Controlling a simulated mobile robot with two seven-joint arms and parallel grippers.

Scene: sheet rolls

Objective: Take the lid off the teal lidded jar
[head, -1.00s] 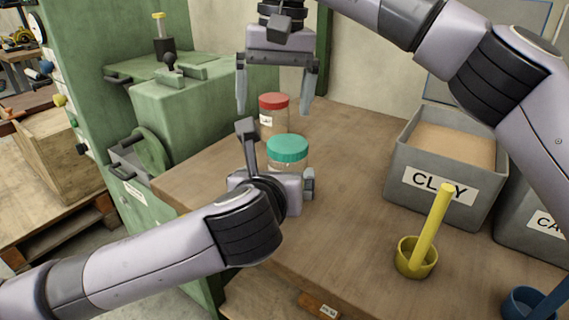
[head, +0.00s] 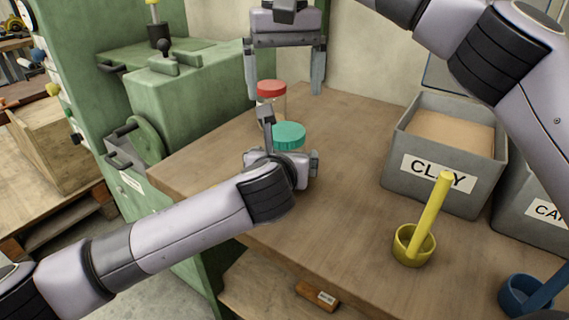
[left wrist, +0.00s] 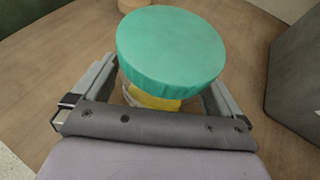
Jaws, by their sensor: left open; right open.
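The teal lidded jar stands upright on the wooden bench with its teal lid (head: 289,135) on. In the left wrist view the lid (left wrist: 171,46) is large and hides most of the jar; a bit of yellowish content (left wrist: 152,97) shows under its rim. My left gripper (head: 290,142) is open, low at the jar, with one finger on either side of it below the lid. Contact cannot be told. My right gripper (head: 285,94) is open and empty, pointing down above the bench, higher than the jars and behind the teal lid in the picture.
A red-lidded jar (head: 271,89) stands just behind the teal one. To the right are a grey CLAY bin (head: 438,181), a yellow cup with a handle (head: 411,247) and a blue one (head: 520,296). A green machine (head: 190,95) stands left. The bench's middle is bare.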

